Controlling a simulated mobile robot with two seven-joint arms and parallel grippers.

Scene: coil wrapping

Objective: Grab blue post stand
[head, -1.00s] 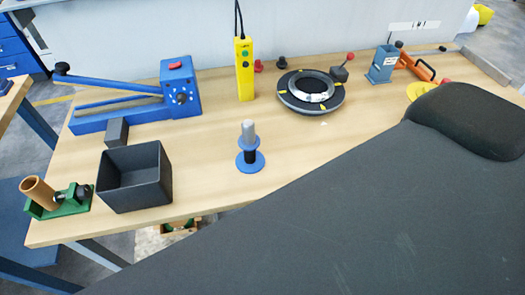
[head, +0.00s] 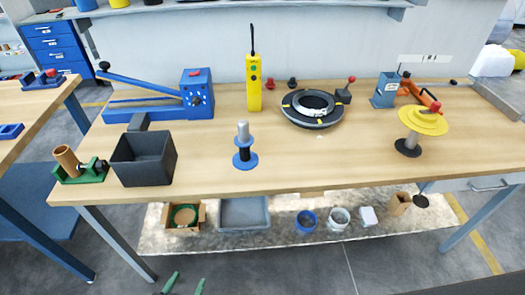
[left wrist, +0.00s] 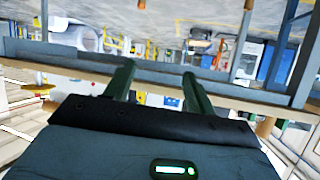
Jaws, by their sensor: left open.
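The blue post stand (head: 245,161) is upright on the wooden table, near the front edge and left of the middle. It has a round blue base, a dark middle section with a blue flange, and a grey top. My left gripper (head: 184,286) shows only as two green fingertips at the bottom edge of the head view. It is open and empty, in front of the table and well short of the stand. In the left wrist view its green fingers (left wrist: 157,80) are apart with nothing between them. My right gripper is not in view.
A black open box (head: 143,173) and a green clamp (head: 85,174) stand left of the stand. A blue lever press (head: 197,100), a yellow controller (head: 254,88) and a black ring fixture (head: 312,120) are behind. A yellow disc stand (head: 424,122) is right. Table around the stand is clear.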

